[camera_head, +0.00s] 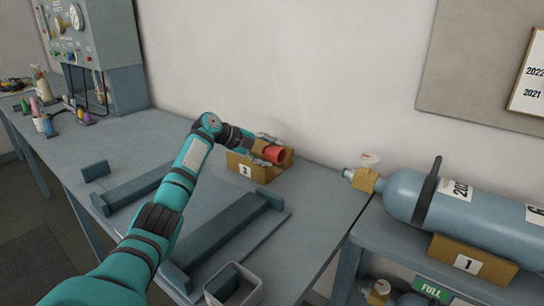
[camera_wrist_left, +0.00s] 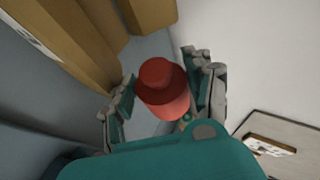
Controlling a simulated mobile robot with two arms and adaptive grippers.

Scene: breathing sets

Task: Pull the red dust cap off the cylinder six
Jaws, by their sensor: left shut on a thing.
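A red dust cap (camera_head: 275,154) is between the fingers of my left gripper (camera_head: 266,147), which is shut on it. In the left wrist view the cap (camera_wrist_left: 160,88) sits between both fingers (camera_wrist_left: 163,92), its flanged end facing the camera. In the head view, cap and gripper are at the yellow-brown holder marked 3 (camera_head: 246,170), apart from the cylinder. Cylinder six (camera_head: 405,192) is blue-grey and lies on its side at the right, with part of a 6 label at the picture's edge. Its brass valve (camera_head: 366,180) shows no red cap. My right gripper is not in view.
A yellow-brown chock marked 1 (camera_head: 466,262) supports the cylinder on a rack. A grey bin (camera_head: 247,290) and long grey rails (camera_head: 225,232) occupy the bench. A gauge panel (camera_head: 95,35) stands at the back left. The wall is close behind the holder.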

